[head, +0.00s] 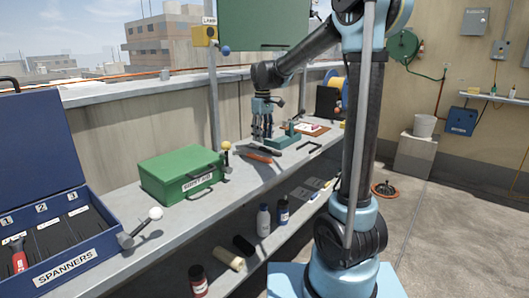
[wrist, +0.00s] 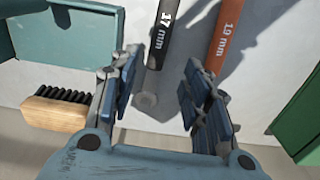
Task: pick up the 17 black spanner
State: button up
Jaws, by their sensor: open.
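The black spanner (wrist: 163,38) marked 17 mm lies on the light bench top in the wrist view. Its grey end reaches down into the gap between my fingers. An orange spanner (wrist: 222,42) marked 19 mm lies just to its right, partly behind my right finger. My gripper (wrist: 160,88) is open and empty, with one finger on each side of the black spanner's line. In the head view my gripper (head: 263,134) points down over the bench, above the black spanner (head: 264,150) and the orange spanner (head: 257,157). I cannot tell the exact height gap.
A teal tray (head: 283,142) stands close beside my gripper. A wooden brush (wrist: 55,112) lies left in the wrist view. A green first aid box (head: 180,173) and blue spanner case (head: 65,262) stand nearer along the bench. A post (head: 212,90) rises at the bench's back.

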aim_at(264, 147)
jog(key=shift+w+d+f, duration=0.1)
jog(key=shift+d+f, duration=0.05)
jog(key=shift+f, duration=1.15)
jog(key=shift+d+f, duration=0.1)
jog(key=shift+f, duration=1.15)
jog(key=shift+c, duration=0.5)
grip_shut()
